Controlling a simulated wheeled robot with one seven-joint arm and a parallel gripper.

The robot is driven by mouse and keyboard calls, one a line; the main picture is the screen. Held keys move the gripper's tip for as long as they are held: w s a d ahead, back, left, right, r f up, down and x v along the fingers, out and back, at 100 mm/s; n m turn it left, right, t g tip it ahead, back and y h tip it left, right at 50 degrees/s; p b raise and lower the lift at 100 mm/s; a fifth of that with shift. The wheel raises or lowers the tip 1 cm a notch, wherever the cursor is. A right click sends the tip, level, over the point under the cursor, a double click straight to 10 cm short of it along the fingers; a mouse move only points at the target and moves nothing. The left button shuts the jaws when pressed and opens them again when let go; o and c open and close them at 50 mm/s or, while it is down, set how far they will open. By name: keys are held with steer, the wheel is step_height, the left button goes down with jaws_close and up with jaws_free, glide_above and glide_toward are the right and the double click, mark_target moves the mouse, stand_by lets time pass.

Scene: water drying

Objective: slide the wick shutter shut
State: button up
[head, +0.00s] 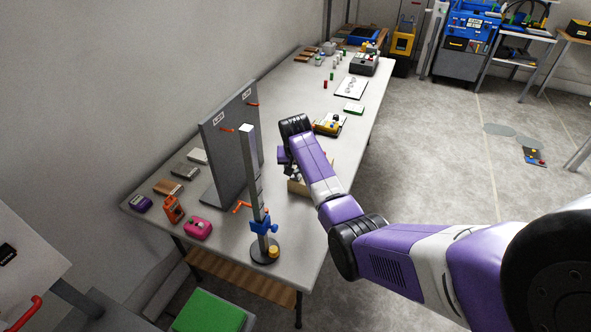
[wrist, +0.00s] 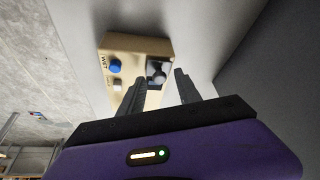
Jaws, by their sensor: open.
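A tan box (wrist: 136,48) lies under my gripper in the wrist view. It has a dark recessed slot (wrist: 152,66) with a round grey knob (wrist: 158,77), which looks like the wick shutter's handle. My gripper (wrist: 161,82) is open, with one finger on each side of the knob in the picture. I cannot tell whether either finger touches it. In the head view, the box (head: 296,187) stands on the table, mostly hidden by my gripper and wrist. How far the shutter stands open is not clear.
The box also has a blue knob (wrist: 115,66) and a small pale button (wrist: 117,85). A grey upright panel (head: 228,145) and a post (head: 252,180) with a blue clamp stand left of my gripper. A yellow-topped device (head: 329,124) sits behind it on the table.

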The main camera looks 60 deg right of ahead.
steer(key=shift+d+f, duration=0.1)
steer(key=shift+f, duration=0.15)
jaws_close()
stand_by(1.4)
